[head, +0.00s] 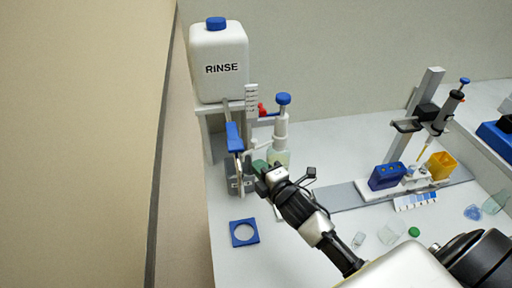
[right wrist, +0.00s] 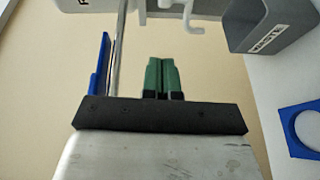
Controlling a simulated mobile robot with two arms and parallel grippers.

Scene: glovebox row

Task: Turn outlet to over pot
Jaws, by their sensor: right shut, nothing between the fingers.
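A white hooked spout, which looks like the outlet (right wrist: 182,14), hangs at the top of the right wrist view. A grey labelled container (head: 238,186) stands below the rinse stand in the head view; it also shows in the right wrist view (right wrist: 268,22). I cannot tell whether it is the pot. My right gripper (head: 261,172) is beside this container, with its green fingers (right wrist: 161,76) shut and empty. A blue lever (head: 234,137) is just beyond it and stands left of the fingers in the right wrist view (right wrist: 100,65). My left gripper is out of view.
A white RINSE tank (head: 218,65) sits on a stand at the back left. A pump bottle (head: 281,132) with a blue top stands close by. A blue square holder (head: 236,240) lies in front. A pipette rack (head: 376,190) stands to the right.

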